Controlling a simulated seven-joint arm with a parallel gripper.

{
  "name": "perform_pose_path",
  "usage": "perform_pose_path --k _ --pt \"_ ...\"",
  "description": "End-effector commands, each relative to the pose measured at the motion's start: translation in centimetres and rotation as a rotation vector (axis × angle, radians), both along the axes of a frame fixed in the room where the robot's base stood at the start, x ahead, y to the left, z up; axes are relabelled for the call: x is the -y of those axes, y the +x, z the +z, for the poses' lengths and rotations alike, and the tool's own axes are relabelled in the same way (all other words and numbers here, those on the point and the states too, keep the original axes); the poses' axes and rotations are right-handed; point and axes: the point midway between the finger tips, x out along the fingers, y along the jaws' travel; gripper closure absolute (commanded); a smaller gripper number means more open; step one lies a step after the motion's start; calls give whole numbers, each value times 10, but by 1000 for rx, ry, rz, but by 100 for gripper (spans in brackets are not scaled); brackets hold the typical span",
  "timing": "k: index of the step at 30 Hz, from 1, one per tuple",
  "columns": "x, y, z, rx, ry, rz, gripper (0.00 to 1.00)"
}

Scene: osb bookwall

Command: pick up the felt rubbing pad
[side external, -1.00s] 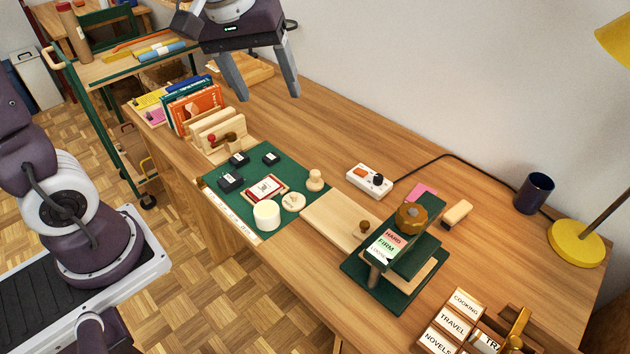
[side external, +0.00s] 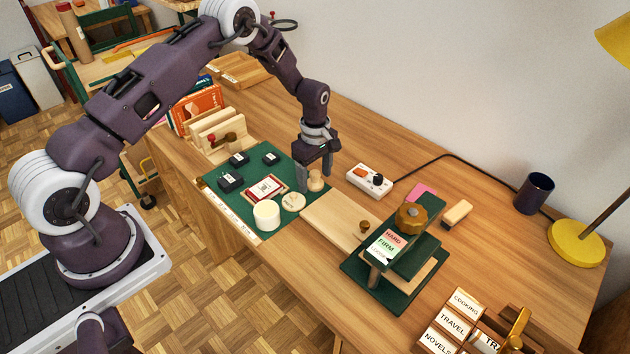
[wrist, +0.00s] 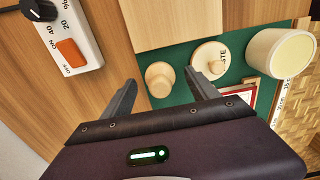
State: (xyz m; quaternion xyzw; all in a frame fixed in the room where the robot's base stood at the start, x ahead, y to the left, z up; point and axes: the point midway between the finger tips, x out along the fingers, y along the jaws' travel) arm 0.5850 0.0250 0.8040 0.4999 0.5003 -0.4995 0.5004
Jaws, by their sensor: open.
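A small pale wooden piece with a round knob top (side external: 316,182), which I take for the felt rubbing pad, stands upright at the right edge of the green mat (side external: 238,208). Its underside is hidden, so I cannot see any felt. My gripper (side external: 315,186) is open and points down at it, with the fingers at either side of the knob. In the wrist view the pad (wrist: 160,78) shows between the two fingertips of my gripper (wrist: 160,80). The fingers look apart from it, and their exact height is unclear.
Close by are a lidded round tin (side external: 292,201), a cream cylinder (side external: 266,214), a red-framed card (side external: 264,187) and several black blocks. A white switch box (side external: 369,180) stands to the right. A wooden board (side external: 332,219) and a green press (side external: 395,270) lie in front.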

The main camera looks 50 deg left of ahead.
Motion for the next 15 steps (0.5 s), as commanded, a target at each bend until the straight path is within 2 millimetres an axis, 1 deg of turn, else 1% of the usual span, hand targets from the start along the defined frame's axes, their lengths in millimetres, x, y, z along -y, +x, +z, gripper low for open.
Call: perform_pose_path --k 6,8,9,14,15 --pt "0 0 -2 1 0 0 31" --pt "0 0 -2 0 0 0 41" --pt "0 0 -2 0 0 0 49" --pt "0 0 -2 0 0 -1 80" --pt "0 0 -2 0 0 -1 88"
